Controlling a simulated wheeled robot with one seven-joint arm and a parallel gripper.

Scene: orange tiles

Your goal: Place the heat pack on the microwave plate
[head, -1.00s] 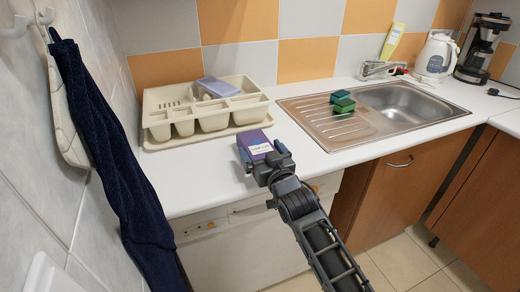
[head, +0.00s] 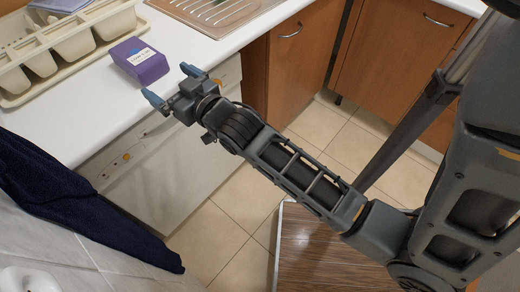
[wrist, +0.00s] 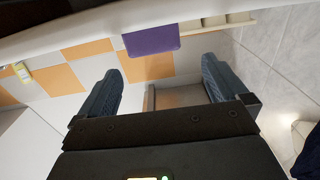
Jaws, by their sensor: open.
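A purple box-like pack (head: 140,62) with a white label lies on the white counter near its front edge. I take it for the heat pack, but its label is too small to read. It also shows in the wrist view (wrist: 152,40), beyond the fingers. My gripper (head: 171,84) is open and empty, just off the counter's front edge, with the pack a short way ahead of it and apart. In the wrist view both fingers (wrist: 161,74) are spread with nothing between them. No microwave or plate is in view.
A cream cutlery rack (head: 62,62) with a lavender item (head: 62,4) on it stands left of the pack. A steel sink (head: 205,12) is at the back. A dark blue towel (head: 70,205) hangs at the left. A brown wood-grained surface (head: 320,255) is below my arm.

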